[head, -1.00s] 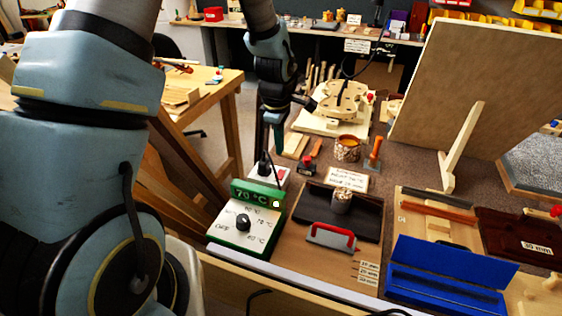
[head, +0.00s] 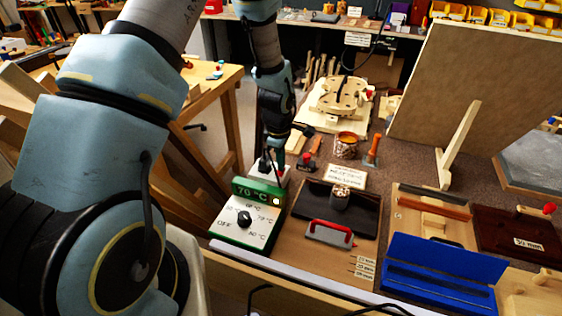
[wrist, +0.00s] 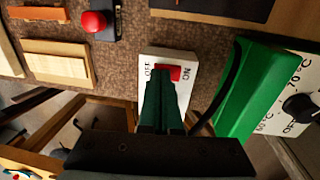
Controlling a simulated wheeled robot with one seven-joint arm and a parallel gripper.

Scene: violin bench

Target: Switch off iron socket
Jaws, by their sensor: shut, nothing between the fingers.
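The iron socket is a white box (head: 284,178) behind the green temperature unit. In the wrist view the socket (wrist: 192,60) shows a red rocker switch (wrist: 175,72) between the printed words OFF on the left and ON on the right. My gripper (head: 268,158) points down over the socket. In the wrist view my gripper (wrist: 160,82) is shut and empty, its tips at the near-left edge of the red rocker and partly hiding it. I cannot tell if they touch it, or which side is pressed.
The green unit (head: 236,225) with a display and black knob stands just in front of the socket; a black cable runs between them in the wrist view. A red button (wrist: 94,21) on a dark base lies to the left there. A glue pot (head: 346,146) stands farther back.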

